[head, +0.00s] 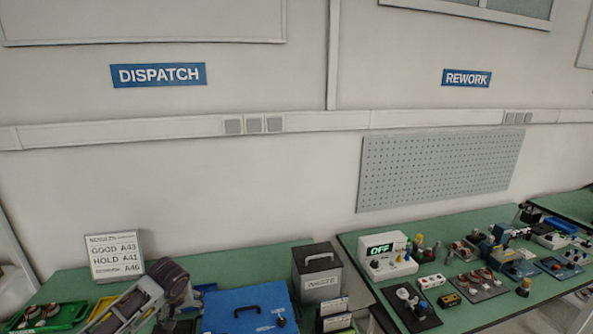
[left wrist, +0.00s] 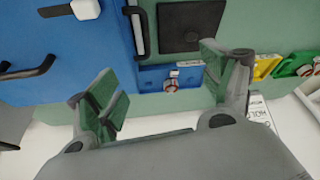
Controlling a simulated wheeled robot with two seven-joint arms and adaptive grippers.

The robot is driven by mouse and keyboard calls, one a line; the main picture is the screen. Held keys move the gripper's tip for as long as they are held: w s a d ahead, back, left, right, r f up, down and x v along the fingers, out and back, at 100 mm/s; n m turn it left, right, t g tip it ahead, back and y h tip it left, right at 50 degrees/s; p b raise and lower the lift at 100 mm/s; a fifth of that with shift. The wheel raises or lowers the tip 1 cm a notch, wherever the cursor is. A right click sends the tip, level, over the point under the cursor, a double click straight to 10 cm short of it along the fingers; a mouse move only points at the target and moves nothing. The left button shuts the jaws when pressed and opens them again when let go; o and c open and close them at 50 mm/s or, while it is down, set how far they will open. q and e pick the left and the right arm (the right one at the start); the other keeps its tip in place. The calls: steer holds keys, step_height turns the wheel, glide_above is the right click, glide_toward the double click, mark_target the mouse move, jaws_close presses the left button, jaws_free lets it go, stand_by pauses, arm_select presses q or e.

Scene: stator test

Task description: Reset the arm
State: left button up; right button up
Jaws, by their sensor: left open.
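My left arm comes in at the lower left of the head view, and its gripper (head: 180,308) hangs over the left green bench, partly cut off by the picture's lower edge. In the left wrist view the left gripper (left wrist: 165,82) is open, its green-padded fingers wide apart with nothing between them. A small blue tray (left wrist: 150,80) with a red and silver part lies below, seen through the gap. I cannot tell the gripper's height above it. My right gripper is in neither view.
A green tray (head: 62,318) and a sign (head: 115,257) are to the left. The right bench (head: 440,225) holds a tester reading OFF (head: 388,255) and several parts.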

arm_select(q)
steer(key=s+d+f+m, duration=0.1)
steer(key=s+d, duration=0.1)
steer(key=s+d+f+m+h, duration=0.1)
steer(key=s+d, duration=0.1)
steer(key=d, duration=0.1)
steer(key=s+d+f, duration=0.1)
steer(key=d, duration=0.1)
steer(key=shift+s+d+f+m, duration=0.25)
steer(key=shift+s+f+m, duration=0.15)
steer(key=s+d+f+m+h, duration=0.25)
steer(key=s+d, duration=0.45)
steer(key=s, duration=0.5)
steer(key=shift+s+a+r+m+y, duration=0.55)
steer(key=shift+s+a+r+m, duration=0.55)
steer(key=shift+s, duration=3.7)
step_height(320, 180, down, 36)
steer(key=s+g+b, duration=0.2)
steer(key=s, duration=0.1)
steer(key=s+a+f+b, duration=0.1)
steer(key=s+a+f, duration=0.1)
steer(key=s+f, duration=0.8)
steer(key=s+a+f+b, duration=0.1)
steer(key=s+a+f, duration=0.1)
steer(key=s+f, duration=0.9)
steer(key=shift+s+a+f+g, duration=0.15)
steer(key=shift+s+g, duration=0.25)
